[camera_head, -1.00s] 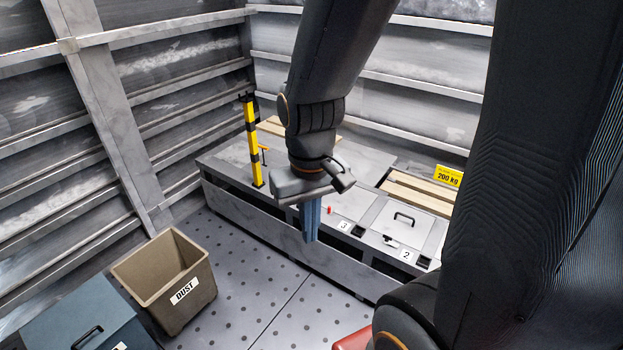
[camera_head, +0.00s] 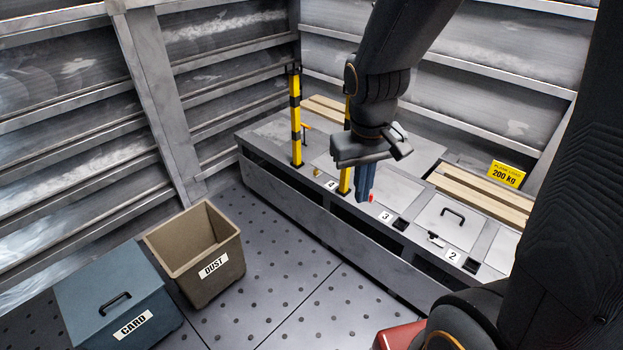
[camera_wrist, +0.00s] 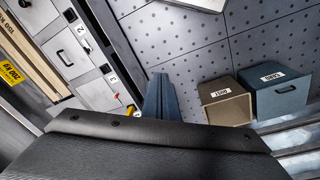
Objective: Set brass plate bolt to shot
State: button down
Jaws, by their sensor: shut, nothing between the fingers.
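A small brass-coloured fitting (camera_head: 317,172), which looks like the brass plate bolt, sits on the bench top by label 4 (camera_head: 331,185) in the head view. It is too small to tell its position. My gripper (camera_head: 365,195) points down with its blue fingers together and empty, to the right of the brass fitting and apart from it. The fingers also show in the wrist view (camera_wrist: 160,92). A red-tipped fitting (camera_head: 372,198) by label 3 (camera_head: 385,216) is partly behind the fingertips. I cannot make out the brass fitting surely in the wrist view.
Two yellow-black posts (camera_head: 296,120) stand on the bench, one partly behind my gripper. A brown DUST bin (camera_head: 238,268) and blue CARD box (camera_head: 105,285) stand on the floor.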

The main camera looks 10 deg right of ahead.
jog(key=w+a+f+n+t+b, duration=0.1)
jog(key=w+f+t+b, duration=0.1)
jog(key=w+f+b, duration=0.8)
jog(key=w+a+f+n+t+h+b, duration=0.1)
jog(key=w+f+b, duration=0.8)
jog(key=w, duration=1.1)
jog(key=w+a+f+n+t+b, duration=0.2)
jog(key=w+f+b, duration=0.8)
jog(key=w, duration=0.5)
jog(key=shift+a+f+n+t+b, duration=0.3)
jog(key=shift+a+f+n+t, duration=0.1)
jog(key=shift+n+t, duration=0.2)
jog(key=shift+w+d, duration=0.1)
jog(key=w+d+f+b, duration=0.3)
jog(key=w+d+f, duration=0.1)
jog(key=w+f, duration=0.4)
jog(key=shift+d, duration=0.4)
